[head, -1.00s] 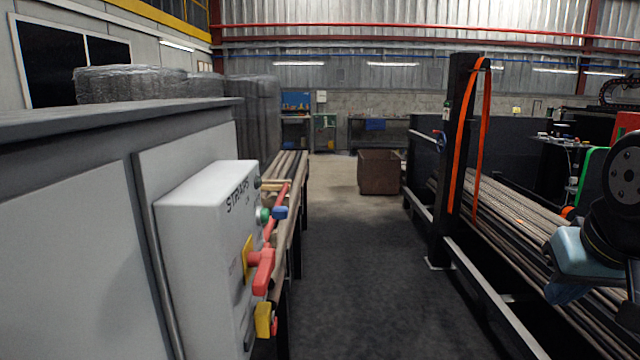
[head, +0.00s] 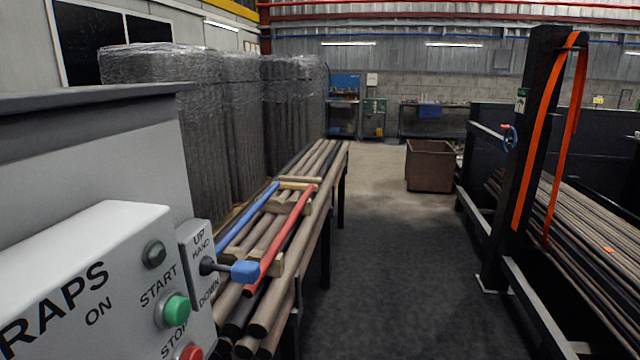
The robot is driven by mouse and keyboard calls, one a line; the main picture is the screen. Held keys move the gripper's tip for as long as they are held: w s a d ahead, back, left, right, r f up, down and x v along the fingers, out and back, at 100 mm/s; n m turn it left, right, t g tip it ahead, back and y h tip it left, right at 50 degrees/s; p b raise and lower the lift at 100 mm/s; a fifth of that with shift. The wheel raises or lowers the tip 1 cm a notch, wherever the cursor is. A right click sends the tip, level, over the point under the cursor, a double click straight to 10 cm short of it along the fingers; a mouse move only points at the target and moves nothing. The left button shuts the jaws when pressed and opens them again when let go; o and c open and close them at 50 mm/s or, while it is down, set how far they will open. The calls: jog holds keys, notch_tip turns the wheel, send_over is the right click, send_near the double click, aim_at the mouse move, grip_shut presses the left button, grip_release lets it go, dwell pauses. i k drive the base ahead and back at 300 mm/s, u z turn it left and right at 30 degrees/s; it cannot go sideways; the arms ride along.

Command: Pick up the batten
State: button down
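Pale wooden pieces that look like battens lie on and among the long round bars (head: 312,160) of the rack at the left centre. One pale batten (head: 297,186) lies crosswise near the middle of the bars, by the upper ends of a blue bar and a red bar. I cannot tell which piece the task means. My gripper is not in view.
A control box (head: 110,290) with buttons and a blue-knobbed lever (head: 244,271) stands close at the front left. Wrapped bundles (head: 225,120) stand behind the rack. The dark aisle floor (head: 390,270) is clear up to a rusty bin (head: 431,167). A black post (head: 528,150) with orange straps stands right.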

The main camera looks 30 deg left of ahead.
aim_at(290, 186)
jog(key=u, duration=0.3)
jog(key=i, duration=1.05)
jog(key=u, duration=0.9)
jog(key=i, duration=0.5)
jog(key=u, duration=0.3)
jog(key=k, duration=0.85)
jog(key=u, duration=0.2)
jog(key=i, duration=0.9)
jog(key=z, duration=0.2)
